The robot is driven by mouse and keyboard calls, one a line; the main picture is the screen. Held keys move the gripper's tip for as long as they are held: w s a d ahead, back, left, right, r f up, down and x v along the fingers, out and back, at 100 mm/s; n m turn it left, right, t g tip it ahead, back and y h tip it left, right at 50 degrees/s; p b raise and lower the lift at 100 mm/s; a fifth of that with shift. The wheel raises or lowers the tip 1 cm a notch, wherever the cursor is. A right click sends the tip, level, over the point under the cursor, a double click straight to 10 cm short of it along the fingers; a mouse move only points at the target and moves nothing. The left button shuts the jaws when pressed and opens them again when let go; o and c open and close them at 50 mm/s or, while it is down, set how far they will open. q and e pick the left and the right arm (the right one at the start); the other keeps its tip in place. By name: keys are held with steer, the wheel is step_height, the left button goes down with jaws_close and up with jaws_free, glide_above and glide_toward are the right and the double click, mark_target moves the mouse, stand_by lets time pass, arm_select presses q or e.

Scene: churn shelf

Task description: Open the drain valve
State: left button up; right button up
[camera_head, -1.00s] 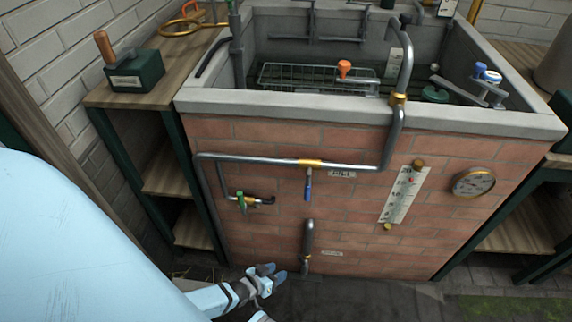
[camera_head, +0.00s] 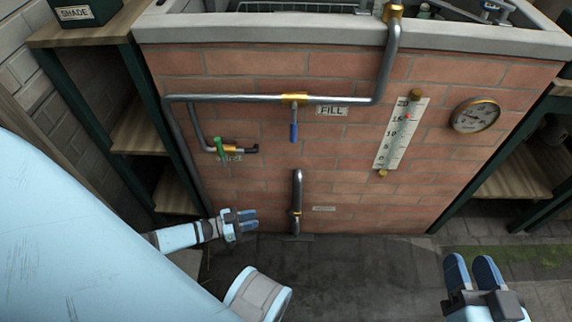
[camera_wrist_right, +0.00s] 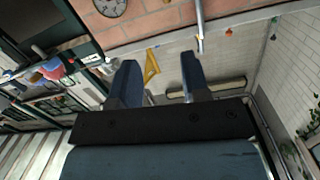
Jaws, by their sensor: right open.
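A lower grey pipe (camera_head: 297,190) with a brass fitting (camera_head: 295,213) comes down the brick front to near the floor. A small plate (camera_head: 324,209) beside it is too small to read. A blue-handled valve (camera_head: 294,132) hangs from the upper pipe beside the FILL label (camera_head: 332,111). A green-handled valve (camera_head: 219,146) is at the left, its label unreadable. I cannot tell for sure which is the drain valve. My left gripper (camera_head: 250,219) is open and empty, left of the lower pipe and apart from it. My right gripper (camera_head: 470,262) is open and empty at lower right; its fingers show in the right wrist view (camera_wrist_right: 159,62).
The brick tank (camera_head: 350,190) has a grey rim (camera_head: 300,30), a scale (camera_head: 400,133) and a round gauge (camera_head: 475,115) on its front. Shelves stand at the left (camera_head: 140,140) and right (camera_head: 510,175). The floor (camera_head: 370,275) between my grippers is clear.

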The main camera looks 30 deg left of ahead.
arm_select(q)
steer(key=w+d+b, duration=0.1)
steer(key=w+d, duration=0.1)
steer(key=d, duration=0.1)
steer(key=w+d+m+g+h+b, duration=0.1)
steer(key=w+d, duration=0.2)
steer(key=w+d+f+h+b, duration=0.1)
steer(key=w+d, duration=0.2)
steer(key=shift+w+m+g+b, duration=0.25)
steer(key=shift+m+g+b, duration=0.05)
steer(key=shift+b, duration=0.05)
steer(key=shift+r, duration=0.1)
arm_select(e)
steer(key=n, duration=0.1)
steer(key=w+n+t+y, duration=0.1)
steer(key=shift+w+d+r+n, duration=0.15)
steer(key=shift+w+d+n, duration=0.1)
steer(key=shift+w+n, duration=0.05)
arm_select(q)
jaws_close()
